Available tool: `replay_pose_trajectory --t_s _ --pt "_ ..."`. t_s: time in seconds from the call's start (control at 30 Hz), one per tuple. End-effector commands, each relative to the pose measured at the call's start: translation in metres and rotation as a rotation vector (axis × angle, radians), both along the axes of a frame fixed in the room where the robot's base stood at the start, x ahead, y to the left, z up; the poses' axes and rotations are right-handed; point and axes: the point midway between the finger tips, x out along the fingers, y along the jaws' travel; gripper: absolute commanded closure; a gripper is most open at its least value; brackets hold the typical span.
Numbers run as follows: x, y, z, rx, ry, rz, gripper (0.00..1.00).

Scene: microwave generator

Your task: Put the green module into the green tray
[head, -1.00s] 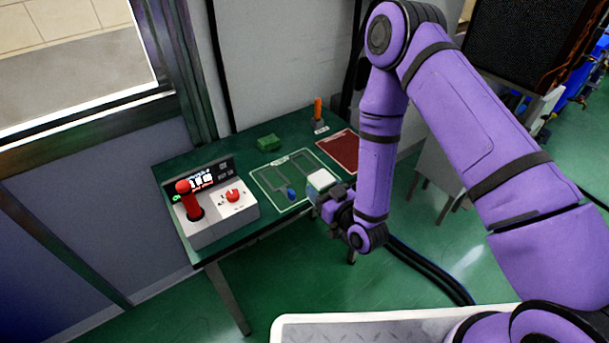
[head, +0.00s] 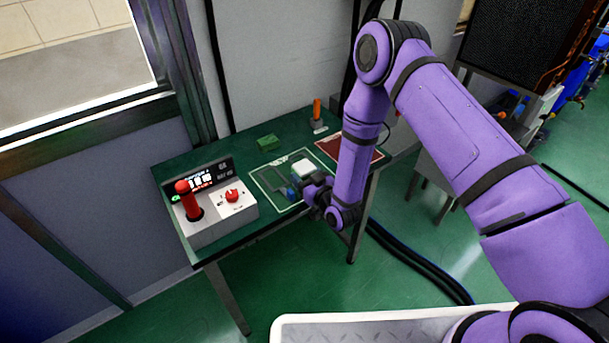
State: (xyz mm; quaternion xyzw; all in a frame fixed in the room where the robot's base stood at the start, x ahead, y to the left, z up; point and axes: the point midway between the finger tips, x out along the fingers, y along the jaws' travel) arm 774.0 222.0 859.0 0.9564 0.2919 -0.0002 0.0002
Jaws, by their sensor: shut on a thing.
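My gripper (head: 308,187) is over the front of the green table, shut on a pale, white-topped block (head: 304,168). The fingers are small and partly hidden by my wrist. A small green block (head: 267,142) lies at the back of the table, apart from my gripper. The green tray (head: 266,189) appears as a flat green area with a pale outline in the middle of the table. The held block is over its right part in the picture; I cannot tell whether it touches the tray.
A grey control box (head: 218,217) with a red lever and red knob stands at the table's left. A small blue item (head: 291,193) is beside my gripper. A dark red tray (head: 366,155) lies at the right. An orange-handled item (head: 317,115) stands at the back.

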Motion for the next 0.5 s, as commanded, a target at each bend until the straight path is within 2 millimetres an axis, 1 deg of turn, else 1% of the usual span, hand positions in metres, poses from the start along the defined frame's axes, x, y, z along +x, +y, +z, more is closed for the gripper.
replay_pose_trajectory --t_s 0.3,0.33,0.37,0.4,0.5 --pt "0.0002 0.0001 -0.0017 0.001 -0.002 0.0 0.72" --pt "0.0002 0.0001 -0.0022 0.001 -0.001 0.0 0.39" --pt "0.0002 0.0001 -0.0018 0.001 -0.001 0.0 0.32" --pt "0.0002 0.0001 -0.0018 0.001 -0.001 0.0 0.31" --pt "0.0002 0.0001 -0.0017 0.001 -0.001 0.0 0.31"
